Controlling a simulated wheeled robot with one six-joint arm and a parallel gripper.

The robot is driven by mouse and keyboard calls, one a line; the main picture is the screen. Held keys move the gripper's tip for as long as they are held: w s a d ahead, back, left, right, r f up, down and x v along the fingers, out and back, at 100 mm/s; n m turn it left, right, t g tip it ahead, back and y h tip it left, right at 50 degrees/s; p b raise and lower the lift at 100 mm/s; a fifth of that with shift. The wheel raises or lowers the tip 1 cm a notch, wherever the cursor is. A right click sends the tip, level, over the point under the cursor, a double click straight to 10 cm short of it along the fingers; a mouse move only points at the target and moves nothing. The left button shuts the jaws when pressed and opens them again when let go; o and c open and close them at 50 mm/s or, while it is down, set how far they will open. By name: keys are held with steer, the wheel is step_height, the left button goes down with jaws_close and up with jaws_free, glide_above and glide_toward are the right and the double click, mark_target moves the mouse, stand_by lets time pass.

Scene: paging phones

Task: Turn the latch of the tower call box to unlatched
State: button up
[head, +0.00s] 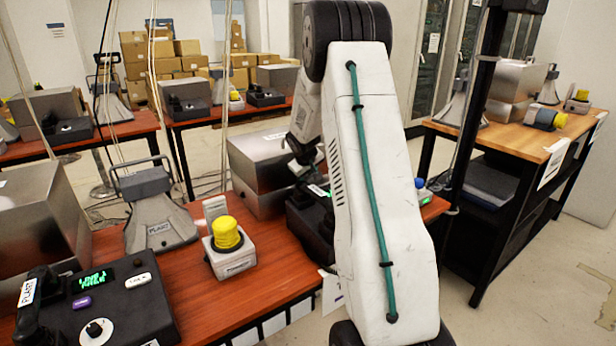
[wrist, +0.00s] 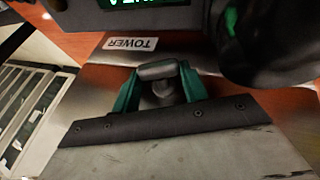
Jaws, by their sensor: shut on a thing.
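My gripper (wrist: 160,88) is shut on a grey latch (wrist: 157,70), with one green finger on each side of it. The latch's crossbar lies roughly level across the wrist view, and its base is partly hidden by the fingers. A white label reading TOWER (wrist: 131,44), upside down, sits on the metal face beside it. In the head view the tower call box seems to be the dark phone with a green display (head: 318,191), mostly behind my arm. My gripper (head: 302,168) shows there only in part, and the latch cannot be made out.
A call box labelled PLAZA (head: 95,300), a grey horn (head: 158,208) and a yellow-button box (head: 226,240) stand on the red table to the left. Metal boxes stand behind. A dark rounded part (wrist: 265,40) is close to my gripper in the wrist view.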

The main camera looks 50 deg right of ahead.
steer(key=shift+s+d, duration=0.1)
steer(key=shift+d+m+y, duration=0.15)
steer(key=shift+m+y, duration=0.15)
steer(key=shift+y, duration=0.6)
steer(key=shift+d+t+y, duration=0.15)
steer(key=shift+t+y, duration=0.25)
steer(key=shift+y, duration=0.8)
steer(key=o, duration=1)
steer(key=shift+s, duration=0.1)
steer(key=shift+r, duration=0.15)
